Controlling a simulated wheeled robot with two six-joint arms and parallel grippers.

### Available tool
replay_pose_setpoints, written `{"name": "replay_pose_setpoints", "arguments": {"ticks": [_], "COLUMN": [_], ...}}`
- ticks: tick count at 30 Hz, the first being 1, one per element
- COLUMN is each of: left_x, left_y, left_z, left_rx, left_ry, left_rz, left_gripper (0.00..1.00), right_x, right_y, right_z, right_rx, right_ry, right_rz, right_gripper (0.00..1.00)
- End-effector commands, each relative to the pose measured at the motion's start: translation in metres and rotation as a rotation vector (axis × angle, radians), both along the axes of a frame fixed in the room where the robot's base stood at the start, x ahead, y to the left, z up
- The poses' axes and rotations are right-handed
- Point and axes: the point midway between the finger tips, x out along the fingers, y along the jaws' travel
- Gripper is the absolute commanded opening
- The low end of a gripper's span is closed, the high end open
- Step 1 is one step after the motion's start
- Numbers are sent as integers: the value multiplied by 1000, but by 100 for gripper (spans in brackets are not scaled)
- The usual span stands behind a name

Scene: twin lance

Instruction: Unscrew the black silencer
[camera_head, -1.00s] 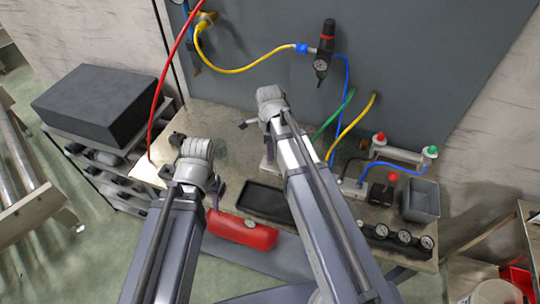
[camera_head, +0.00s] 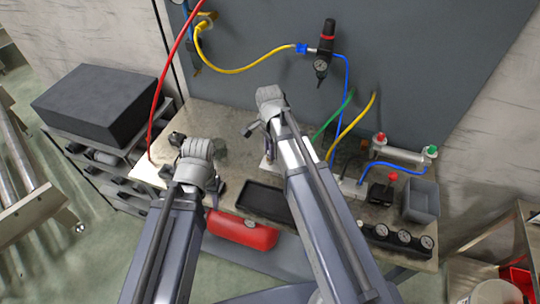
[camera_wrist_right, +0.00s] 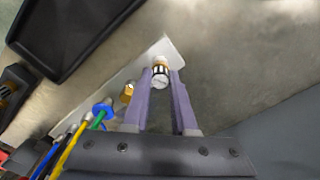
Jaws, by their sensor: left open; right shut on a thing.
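In the right wrist view my right gripper (camera_wrist_right: 161,73) has its two purple fingers shut on a small pale, silver-ended fitting (camera_wrist_right: 160,83) with a brass band. It sits at the edge of a white plate (camera_wrist_right: 113,88). I cannot make out a black silencer in either view. In the head view my right gripper (camera_head: 268,146) reaches down to the bench behind its arm, which hides what it holds. My left gripper (camera_head: 198,165) is open over the left part of the bench, mostly hidden by its own wrist.
A second brass fitting (camera_wrist_right: 127,92) and a blue ring fitting (camera_wrist_right: 102,108) stand close by on the plate. Green, blue and yellow hoses run near the right gripper. A black tray (camera_head: 262,199), a grey bin (camera_head: 421,201) and gauges (camera_head: 404,237) occupy the bench.

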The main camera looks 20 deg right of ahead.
Motion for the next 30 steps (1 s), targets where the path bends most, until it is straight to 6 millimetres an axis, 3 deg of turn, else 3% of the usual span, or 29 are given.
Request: {"name": "replay_pose_setpoints", "arguments": {"ticks": [30], "left_x": [0], "left_y": [0], "left_z": [1], "left_rx": [0], "left_ry": [0], "left_rz": [0], "left_gripper": [50], "right_x": [0], "right_y": [0], "right_z": [1], "right_rx": [-1], "right_ry": [0], "right_rz": [1464], "right_gripper": [0]}}
